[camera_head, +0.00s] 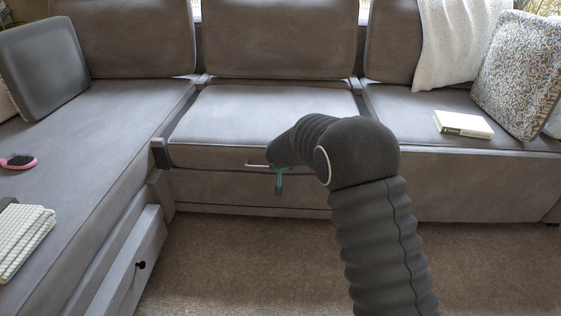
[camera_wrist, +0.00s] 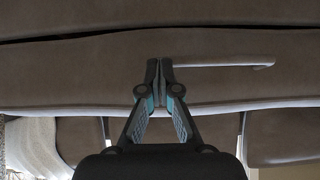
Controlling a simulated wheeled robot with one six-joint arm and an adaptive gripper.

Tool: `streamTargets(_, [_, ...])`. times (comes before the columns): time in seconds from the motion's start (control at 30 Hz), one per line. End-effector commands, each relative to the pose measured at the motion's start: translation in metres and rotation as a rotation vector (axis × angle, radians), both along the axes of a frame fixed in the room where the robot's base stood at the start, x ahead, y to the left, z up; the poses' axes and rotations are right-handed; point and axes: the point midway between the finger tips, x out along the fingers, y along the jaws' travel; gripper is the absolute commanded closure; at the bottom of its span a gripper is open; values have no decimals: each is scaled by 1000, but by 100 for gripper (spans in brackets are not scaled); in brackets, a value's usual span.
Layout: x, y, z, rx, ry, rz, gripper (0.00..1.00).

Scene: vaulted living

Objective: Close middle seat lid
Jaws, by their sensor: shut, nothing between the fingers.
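The middle seat lid (camera_head: 255,112) is the grey cushioned seat between the left and right sofa sections. It lies level, or nearly so. A thin dark line runs between its front edge and the base panel (camera_head: 225,190); I cannot tell if it is fully seated. A metal bar handle (camera_head: 257,165) is on its front face, also visible in the wrist view (camera_wrist: 228,66). My gripper (camera_head: 279,186) is in front of the lid's front face, by the handle's end. Its fingertips (camera_wrist: 159,66) are together and empty. My arm hides the lid's right front part.
A drawer (camera_head: 130,262) stands open at lower left. A pink hairbrush (camera_head: 18,161) and a checked cloth (camera_head: 22,238) lie on the left seat. A book (camera_head: 463,124) and a patterned pillow (camera_head: 519,75) are on the right seat. Carpet (camera_head: 235,265) in front is clear.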

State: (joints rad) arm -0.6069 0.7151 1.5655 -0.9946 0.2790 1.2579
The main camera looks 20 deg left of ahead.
Motion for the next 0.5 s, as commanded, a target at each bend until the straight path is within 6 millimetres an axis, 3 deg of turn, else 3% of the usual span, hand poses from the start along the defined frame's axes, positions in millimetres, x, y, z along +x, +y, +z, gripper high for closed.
streamTargets(0.07, [3,-5,6,-4,2,-7,100])
streamTargets(0.23, [5,-7,58,9,-33,-11,100])
streamTargets(0.3, [-12,-9,51,5,-36,-7,100])
streamTargets(0.5, [-55,-11,56,3,-42,6,100])
